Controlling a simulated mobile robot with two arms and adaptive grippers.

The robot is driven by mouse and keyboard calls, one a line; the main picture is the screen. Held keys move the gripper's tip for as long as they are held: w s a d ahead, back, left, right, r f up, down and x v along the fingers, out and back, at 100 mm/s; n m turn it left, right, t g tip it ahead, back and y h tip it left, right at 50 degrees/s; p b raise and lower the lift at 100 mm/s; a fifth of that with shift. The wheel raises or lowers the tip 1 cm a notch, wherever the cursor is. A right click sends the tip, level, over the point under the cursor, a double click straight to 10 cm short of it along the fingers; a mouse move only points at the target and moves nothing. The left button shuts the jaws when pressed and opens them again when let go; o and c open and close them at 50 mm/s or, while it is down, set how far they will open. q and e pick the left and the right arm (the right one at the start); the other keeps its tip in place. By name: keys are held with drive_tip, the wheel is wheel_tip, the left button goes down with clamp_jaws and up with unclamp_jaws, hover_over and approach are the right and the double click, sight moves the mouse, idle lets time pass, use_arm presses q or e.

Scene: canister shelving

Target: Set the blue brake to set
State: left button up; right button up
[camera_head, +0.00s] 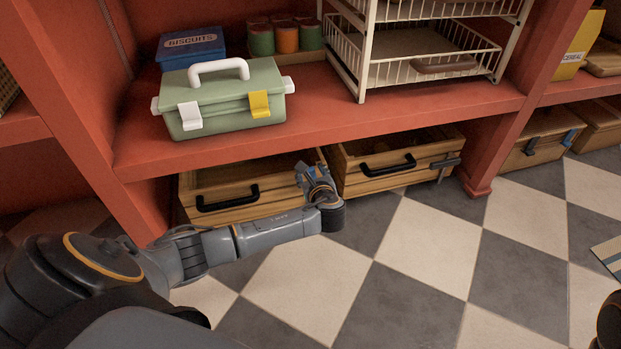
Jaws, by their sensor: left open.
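A blue lever (570,137), which looks like the blue brake, is on the right end of the front of a wooden crate (545,152) at the far right, low under the shelf. It is too small to read its setting. My left gripper (306,172) is open, in front of the gap between the left wooden drawer (189,187) and the middle wooden drawer (350,187), well left of the blue lever. It hides the right end of the left drawer's front. My right gripper does not show.
A grey lever (445,166) is on the middle drawer. On the red shelf (400,112) stand a green toolbox (222,107), a blue biscuits tin (192,47), several cans (287,39) and a white wire rack (361,75). The checkered floor (420,245) is mostly clear.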

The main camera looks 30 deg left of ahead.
use_arm(q)
drive_tip(key=shift+w+a+f, duration=0.15)
drive_tip(key=shift+w+a, duration=0.2)
clamp_jaws()
